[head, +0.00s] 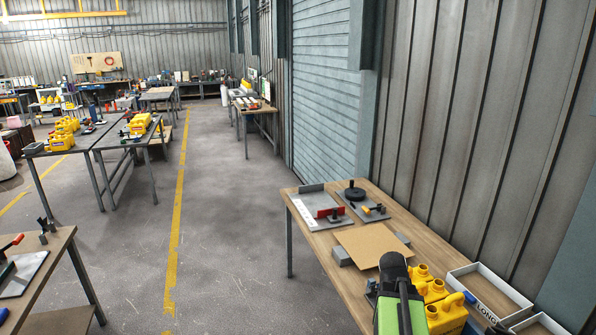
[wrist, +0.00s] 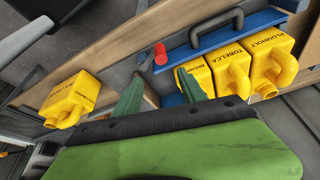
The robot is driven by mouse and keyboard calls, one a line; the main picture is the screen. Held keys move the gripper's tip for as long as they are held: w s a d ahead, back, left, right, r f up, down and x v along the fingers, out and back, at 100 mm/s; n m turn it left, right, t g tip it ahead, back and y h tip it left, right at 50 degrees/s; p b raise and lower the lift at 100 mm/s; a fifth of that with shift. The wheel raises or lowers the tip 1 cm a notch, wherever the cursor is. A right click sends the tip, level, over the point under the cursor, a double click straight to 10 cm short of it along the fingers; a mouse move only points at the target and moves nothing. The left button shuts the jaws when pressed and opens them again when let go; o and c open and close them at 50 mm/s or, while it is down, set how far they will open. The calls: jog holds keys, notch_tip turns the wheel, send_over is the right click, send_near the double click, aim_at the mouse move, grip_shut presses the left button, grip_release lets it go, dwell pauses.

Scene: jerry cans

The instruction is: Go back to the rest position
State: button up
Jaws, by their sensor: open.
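In the wrist view, my gripper (wrist: 160,88) has its two green fingers spread apart with nothing held between them. The right fingertip overlaps the leftmost of three yellow jerry cans in a row; I cannot tell whether it touches. These are a partly hidden can (wrist: 198,72), one lettered TOBELCA (wrist: 227,65) and one lettered PLUMHOLT (wrist: 268,62), beside a blue holder (wrist: 215,36) with a dark handle. Another yellow can (wrist: 68,100) stands apart at the left. In the head view, my green and black arm is over the near table, beside yellow cans (head: 447,316); my fingers are hidden there.
The wooden table (head: 365,300) carries a brown board (head: 372,244), a grey plate with a red part (head: 330,214) and a white tray (head: 478,283). A ribbed wall (head: 475,120) rises along its right. Open floor (head: 225,200) lies left, with other workbenches beyond.

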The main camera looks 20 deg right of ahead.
jog(key=w+a+f+n+t+y+b, duration=0.15)
jog(key=w+a+n, duration=0.25)
jog(key=a, duration=0.6)
jog(key=w+a+f+n, duration=0.25)
jog(key=w+a, duration=0.25)
jog(key=a, duration=0.6)
jog(key=a+f+n+y+b, duration=0.1)
jog(key=a+n+y, duration=0.1)
jog(key=a+n, duration=1.2)
jog(key=shift+s+a, duration=0.4)
jog(key=shift+a, duration=0.45)
jog(key=shift+n+g+y, duration=0.25)
